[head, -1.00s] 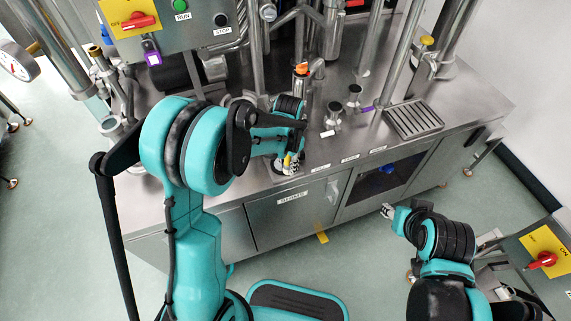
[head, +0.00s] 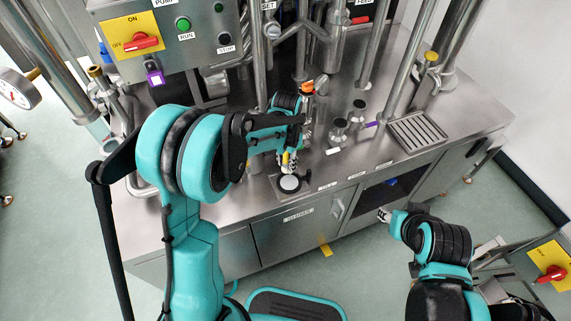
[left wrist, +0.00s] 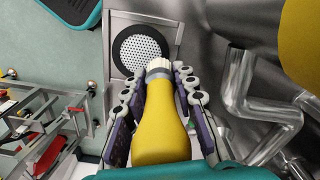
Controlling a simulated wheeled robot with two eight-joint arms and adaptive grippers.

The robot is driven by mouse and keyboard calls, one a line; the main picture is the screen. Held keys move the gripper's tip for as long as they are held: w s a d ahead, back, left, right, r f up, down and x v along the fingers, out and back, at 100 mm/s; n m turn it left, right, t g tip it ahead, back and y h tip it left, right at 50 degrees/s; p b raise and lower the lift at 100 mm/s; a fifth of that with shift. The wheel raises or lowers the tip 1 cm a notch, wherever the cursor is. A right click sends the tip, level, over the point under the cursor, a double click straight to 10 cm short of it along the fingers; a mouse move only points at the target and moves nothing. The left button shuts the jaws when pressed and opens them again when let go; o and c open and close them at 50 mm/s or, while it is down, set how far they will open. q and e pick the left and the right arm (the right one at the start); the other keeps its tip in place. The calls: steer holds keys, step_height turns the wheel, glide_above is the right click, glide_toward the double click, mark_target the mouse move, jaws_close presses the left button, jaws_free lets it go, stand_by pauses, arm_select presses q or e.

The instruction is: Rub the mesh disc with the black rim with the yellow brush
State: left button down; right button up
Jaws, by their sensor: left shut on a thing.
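My left gripper (head: 288,158) is shut on the yellow brush, over the front of the metal bench. In the left wrist view the yellow brush (left wrist: 160,125) lies between the fingers (left wrist: 157,78), its pale bristles pointing away from the gripper. The mesh disc with the black rim (left wrist: 142,52) lies just past the bristle tip in that view, white and perforated. In the head view the mesh disc (head: 289,184) sits on the bench just below the brush, and a gap seems to show between them. My right gripper (head: 384,214) hangs in front of the bench; its fingers are too small to judge.
Behind the left gripper stand steel pipes and an orange-topped fitting (head: 307,87). Two metal knobs (head: 338,131) and a slotted drain tray (head: 417,131) are to the right. A control box (head: 180,45) hangs at upper left.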

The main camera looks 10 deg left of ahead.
arm_select(q)
steer(key=shift+w+a+r+p, duration=0.15)
steer(key=shift+r+p, duration=0.35)
steer(key=shift+r, duration=0.35)
steer(key=shift+r+p, duration=0.95)
steer(key=shift+r, duration=0.5)
